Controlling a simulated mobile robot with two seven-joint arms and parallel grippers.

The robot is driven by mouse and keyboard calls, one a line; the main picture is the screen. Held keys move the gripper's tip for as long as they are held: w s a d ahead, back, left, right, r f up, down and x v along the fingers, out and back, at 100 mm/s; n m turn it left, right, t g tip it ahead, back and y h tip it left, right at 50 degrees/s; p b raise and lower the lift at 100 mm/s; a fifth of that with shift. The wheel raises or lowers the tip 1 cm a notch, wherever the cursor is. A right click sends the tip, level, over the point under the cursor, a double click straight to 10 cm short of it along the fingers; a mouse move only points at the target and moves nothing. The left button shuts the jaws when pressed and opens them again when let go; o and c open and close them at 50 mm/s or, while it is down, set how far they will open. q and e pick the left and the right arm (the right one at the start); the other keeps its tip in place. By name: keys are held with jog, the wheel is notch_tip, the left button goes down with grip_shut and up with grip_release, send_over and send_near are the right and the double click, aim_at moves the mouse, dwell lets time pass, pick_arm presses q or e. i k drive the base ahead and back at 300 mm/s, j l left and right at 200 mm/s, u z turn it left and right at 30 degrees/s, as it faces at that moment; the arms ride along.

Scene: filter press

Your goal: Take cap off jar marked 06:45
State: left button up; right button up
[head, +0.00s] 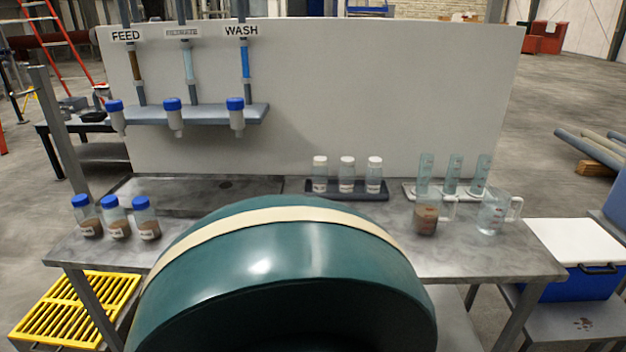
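Three jars with blue caps stand in a row on the left of the metal bench: a left jar (87,222), a middle jar (116,223) and a right jar (145,223). Each is clear, with brown matter in the bottom and a white label. The label writing is too small to read, so I cannot tell which is marked 06:45. All three caps are on: the left cap (81,201), the middle cap (111,202) and the right cap (140,203). Neither of my grippers is in view.
White-capped bottles (347,175) stand in a dark rack mid-bench. Cylinders (455,172), a brown-filled beaker (426,220) and a clear jug (492,216) stand right. Blue-topped bottles (173,116) hang at a shelf (200,114) under FEED, FILTRATE and WASH signs. The bench's front middle is hidden.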

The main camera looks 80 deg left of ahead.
aim_at(87, 217)
jog(key=k+u, duration=0.1)
jog(key=u, duration=0.7)
jog(key=k+j+u, duration=0.1)
jog(key=u, duration=0.3)
jog(key=j+u, duration=0.1)
jog(key=u, duration=0.3)
jog(key=k+j+u, duration=0.25)
jog(key=j+u, duration=0.55)
jog(key=j, duration=0.15)
jog(key=k+j+u, duration=0.1)
jog(key=j, duration=0.65)
jog(key=j+u, duration=0.1)
jog(key=j, duration=0.6)
